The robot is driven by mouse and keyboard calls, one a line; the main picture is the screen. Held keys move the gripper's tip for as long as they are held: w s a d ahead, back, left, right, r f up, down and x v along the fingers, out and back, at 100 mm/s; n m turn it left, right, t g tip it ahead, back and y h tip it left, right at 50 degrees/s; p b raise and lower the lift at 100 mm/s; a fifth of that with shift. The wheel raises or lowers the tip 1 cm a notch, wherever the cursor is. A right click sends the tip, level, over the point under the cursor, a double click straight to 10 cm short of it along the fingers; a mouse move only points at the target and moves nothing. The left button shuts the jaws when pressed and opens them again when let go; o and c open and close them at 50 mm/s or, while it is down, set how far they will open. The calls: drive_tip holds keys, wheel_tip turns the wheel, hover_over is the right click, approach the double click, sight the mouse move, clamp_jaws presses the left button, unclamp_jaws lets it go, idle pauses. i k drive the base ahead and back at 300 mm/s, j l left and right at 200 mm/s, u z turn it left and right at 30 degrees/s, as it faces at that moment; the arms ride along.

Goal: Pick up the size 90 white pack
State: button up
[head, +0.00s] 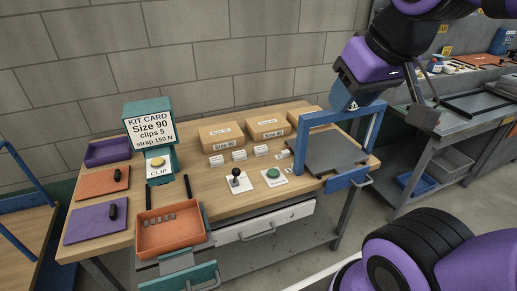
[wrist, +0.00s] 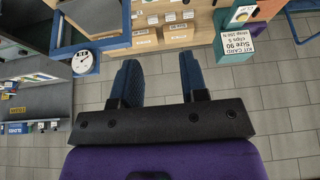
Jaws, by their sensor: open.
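Several small white packs sit in a row on the wooden bench, in front of the cardboard boxes. In the head view I see a left pack (head: 216,161), a middle pack (head: 239,155) and a right pack (head: 261,150). Their size marks are too small to read. My gripper (head: 348,101) is above the bench's right side, near the blue frame and away from the packs. In the wrist view my gripper (wrist: 161,75) is open, with nothing between its fingers.
The kit card (head: 150,128) reads Size 90, clips 5, strap 150 N. A blue frame (head: 301,150) rises over a dark plate (head: 330,155). An orange tray (head: 170,235) stands at the front left. A black-knobbed lever (head: 236,180) and green button (head: 273,174) stand before the packs.

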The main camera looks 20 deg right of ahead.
sight(240, 154)
drive_tip(key=i+l+u, duration=0.2)
drive_tip(key=l+u, duration=0.15)
drive_tip(key=l, duration=0.15)
drive_tip(key=i+l+u, duration=0.1)
drive_tip(key=l+u, duration=0.25)
drive_tip(key=l, duration=0.2)
drive_tip(key=i+l+u, duration=0.1)
drive_tip(key=l+u, duration=0.25)
drive_tip(key=l, duration=0.2)
